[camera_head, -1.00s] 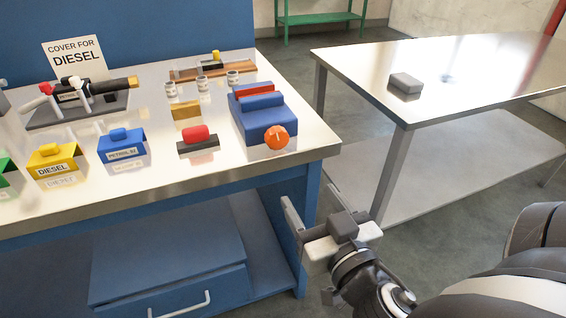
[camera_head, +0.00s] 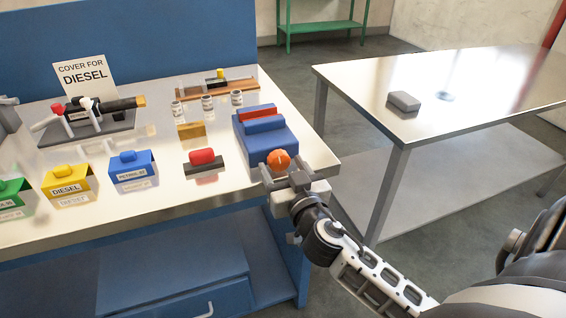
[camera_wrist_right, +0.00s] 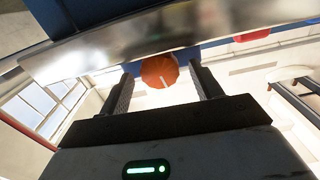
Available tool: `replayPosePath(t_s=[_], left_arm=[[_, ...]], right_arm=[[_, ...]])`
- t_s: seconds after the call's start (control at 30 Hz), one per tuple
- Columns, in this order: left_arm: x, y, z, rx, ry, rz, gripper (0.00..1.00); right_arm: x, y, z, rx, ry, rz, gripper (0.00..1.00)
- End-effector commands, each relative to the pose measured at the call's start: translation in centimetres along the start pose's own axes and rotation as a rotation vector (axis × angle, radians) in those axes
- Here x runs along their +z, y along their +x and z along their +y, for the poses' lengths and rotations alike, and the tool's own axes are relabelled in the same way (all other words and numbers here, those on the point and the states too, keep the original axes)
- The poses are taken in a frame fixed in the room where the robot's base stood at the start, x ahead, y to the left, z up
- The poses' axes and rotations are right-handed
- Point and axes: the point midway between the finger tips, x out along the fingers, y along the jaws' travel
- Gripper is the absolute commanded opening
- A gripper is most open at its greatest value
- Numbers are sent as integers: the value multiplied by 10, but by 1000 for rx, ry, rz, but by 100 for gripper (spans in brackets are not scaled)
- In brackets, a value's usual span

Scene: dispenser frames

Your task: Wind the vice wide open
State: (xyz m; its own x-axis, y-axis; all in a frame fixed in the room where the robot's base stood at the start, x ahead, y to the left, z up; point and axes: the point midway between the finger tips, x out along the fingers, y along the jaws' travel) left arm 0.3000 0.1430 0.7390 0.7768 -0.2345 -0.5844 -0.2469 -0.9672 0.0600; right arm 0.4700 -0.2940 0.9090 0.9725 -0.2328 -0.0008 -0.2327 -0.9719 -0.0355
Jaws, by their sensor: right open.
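The vice (camera_head: 262,135) is a blue block with a red strip (camera_head: 257,114) between its blue parts, near the right front corner of the bench. Its round orange knob (camera_head: 279,160) faces the bench's front edge and carries a pale mark. My right gripper (camera_head: 283,175) is open at the knob, with one finger to each side in the head view. In the right wrist view the knob (camera_wrist_right: 159,72) appears between the two fingers, with a gap on both sides. How deep the fingers reach around it is unclear. My left gripper is not in view.
A red-topped block (camera_head: 203,159) lies left of the vice on the bench (camera_head: 160,210). Blue (camera_head: 132,167) and yellow (camera_head: 66,183) covers stand farther left. Small cups (camera_head: 208,102) stand behind. A second table (camera_head: 480,80) holds a grey block (camera_head: 404,101). Floor lies between the tables.

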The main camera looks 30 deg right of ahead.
Motion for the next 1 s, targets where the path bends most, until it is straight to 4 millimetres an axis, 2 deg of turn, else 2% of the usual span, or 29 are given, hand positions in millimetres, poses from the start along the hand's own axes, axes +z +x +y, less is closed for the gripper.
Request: replayPosePath(t_s=[0.33, 0.37, 0.5, 0.53, 0.77, 1.0], left_arm=[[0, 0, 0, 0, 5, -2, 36], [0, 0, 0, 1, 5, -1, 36], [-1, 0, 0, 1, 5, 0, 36], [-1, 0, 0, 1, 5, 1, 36], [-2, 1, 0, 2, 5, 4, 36], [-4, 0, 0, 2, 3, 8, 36]], right_arm=[[0, 6, 0, 0, 0, 0, 64], [0, 5, 0, 0, 0, 0, 62], [0, 5, 0, 0, 0, 0, 23], [0, 5, 0, 0, 0, 0, 19], [0, 5, 0, 1, -46, 0, 20], [0, 5, 0, 3, -290, 1, 20]])
